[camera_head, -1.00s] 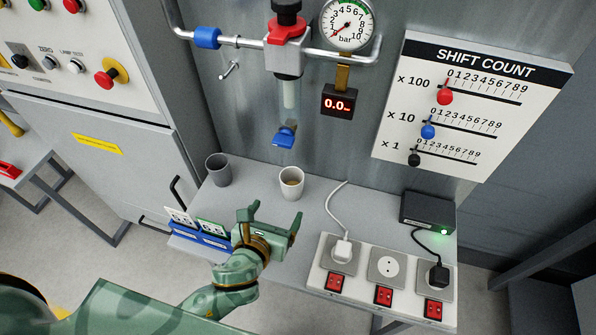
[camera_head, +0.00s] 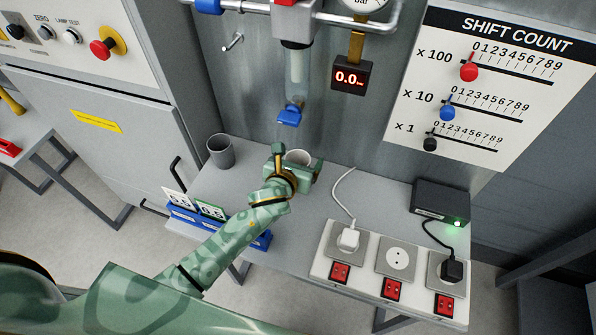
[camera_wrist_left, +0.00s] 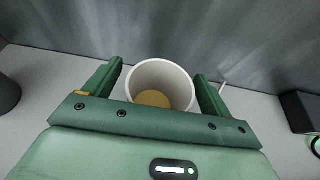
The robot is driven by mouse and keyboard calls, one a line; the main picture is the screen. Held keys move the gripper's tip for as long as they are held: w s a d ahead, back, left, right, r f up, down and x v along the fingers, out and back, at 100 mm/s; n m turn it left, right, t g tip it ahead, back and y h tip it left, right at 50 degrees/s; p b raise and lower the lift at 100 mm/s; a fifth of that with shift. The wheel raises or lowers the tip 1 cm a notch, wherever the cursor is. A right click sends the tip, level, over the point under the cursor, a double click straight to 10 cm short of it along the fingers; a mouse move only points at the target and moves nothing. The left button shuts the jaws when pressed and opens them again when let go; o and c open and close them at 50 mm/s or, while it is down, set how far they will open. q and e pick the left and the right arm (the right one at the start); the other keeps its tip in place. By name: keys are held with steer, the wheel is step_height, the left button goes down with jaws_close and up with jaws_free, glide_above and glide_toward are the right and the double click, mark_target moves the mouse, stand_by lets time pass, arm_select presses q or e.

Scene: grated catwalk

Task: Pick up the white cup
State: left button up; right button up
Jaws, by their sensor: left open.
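The white cup (camera_head: 299,157) stands upright on the grey table, close to the back wall. In the wrist view the white cup (camera_wrist_left: 160,84) sits between my two fingers, with something yellow-brown at its bottom. My left gripper (camera_head: 298,160) is open, with one finger to each side of the cup. In the wrist view the left gripper (camera_wrist_left: 160,82) shows small gaps between its fingers and the cup wall. In the head view the gripper hides most of the cup below the rim. My right gripper is not in view.
A grey cup (camera_head: 221,151) stands to the left on the table (camera_head: 300,215). A blue holder with cards (camera_head: 215,225) is at the front left. A socket strip (camera_head: 390,270) and a black box (camera_head: 440,202) are at the right. A blue-handled tap (camera_head: 289,117) hangs above.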

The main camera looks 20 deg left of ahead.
arm_select(q)
steer(key=shift+w+f, duration=0.15)
steer(key=shift+w, duration=0.2)
steer(key=shift+s, duration=0.1)
steer(key=c, duration=1.1)
